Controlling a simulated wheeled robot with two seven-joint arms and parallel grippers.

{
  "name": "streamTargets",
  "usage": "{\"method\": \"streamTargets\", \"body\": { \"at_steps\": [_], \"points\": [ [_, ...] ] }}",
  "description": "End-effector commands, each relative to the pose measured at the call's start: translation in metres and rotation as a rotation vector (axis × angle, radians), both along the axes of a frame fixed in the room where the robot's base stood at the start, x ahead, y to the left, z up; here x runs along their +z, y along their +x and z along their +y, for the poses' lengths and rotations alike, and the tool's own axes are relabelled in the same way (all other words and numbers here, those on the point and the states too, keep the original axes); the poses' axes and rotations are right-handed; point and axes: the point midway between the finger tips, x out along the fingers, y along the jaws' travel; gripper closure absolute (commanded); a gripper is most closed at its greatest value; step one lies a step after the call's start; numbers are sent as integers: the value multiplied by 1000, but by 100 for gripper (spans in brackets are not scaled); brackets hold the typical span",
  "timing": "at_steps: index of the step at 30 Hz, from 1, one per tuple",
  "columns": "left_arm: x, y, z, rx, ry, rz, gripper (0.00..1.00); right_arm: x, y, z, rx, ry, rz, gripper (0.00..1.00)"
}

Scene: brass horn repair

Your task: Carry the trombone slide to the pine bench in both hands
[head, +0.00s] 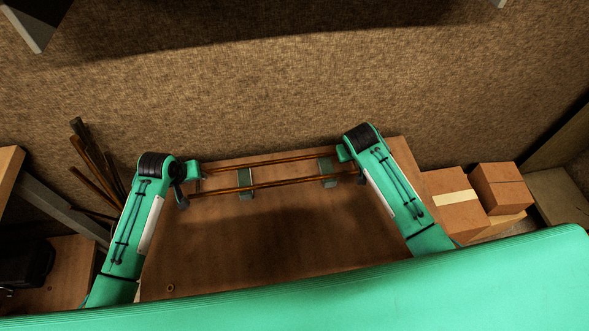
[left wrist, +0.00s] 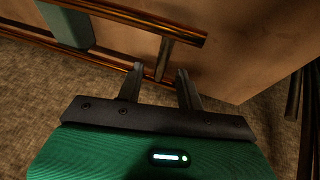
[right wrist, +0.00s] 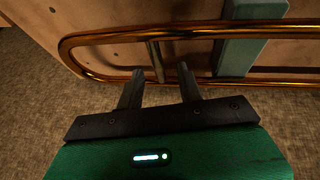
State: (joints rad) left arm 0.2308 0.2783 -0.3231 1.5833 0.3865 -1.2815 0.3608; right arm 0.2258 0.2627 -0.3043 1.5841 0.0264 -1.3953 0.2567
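The trombone slide, two long parallel brass tubes (head: 285,181), lies across two grey-green rests (head: 245,184) on a brown wooden bench top (head: 260,235). I cannot tell whether this is the pine bench. My left gripper (head: 184,183) is at the slide's left end; in the left wrist view its fingers (left wrist: 160,72) stand apart on either side of a cross brace (left wrist: 165,56). My right gripper (head: 348,164) is at the right end; in the right wrist view its fingers (right wrist: 160,70) stand apart around the other brace (right wrist: 154,54), near the curved bow (right wrist: 66,48). Both show gaps.
Cardboard boxes (head: 456,205) stand right of the bench. Long dark rods (head: 95,165) lean at the left, above a dark object (head: 27,263) on a wooden surface. A small ring (head: 171,288) lies at the bench's front left. The bench's middle is clear.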

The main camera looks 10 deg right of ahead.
Motion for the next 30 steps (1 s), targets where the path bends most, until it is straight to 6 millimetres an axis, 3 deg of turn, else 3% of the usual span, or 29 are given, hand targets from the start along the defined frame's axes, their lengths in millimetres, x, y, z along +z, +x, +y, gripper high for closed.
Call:
{"method": "streamTargets", "body": {
  "at_steps": [1,6,20,30],
  "points": [
    [0,0,0,0,0,0,71,0,0,0,0,0,0,71],
    [0,0,0,0,0,0,100,0,0,0,0,0,0,100],
    [4,0,0,0,0,-1,100,4,0,0,0,0,-1,100],
    [28,0,0,0,0,-1,100,28,0,0,0,0,-1,100]
  ]
}}
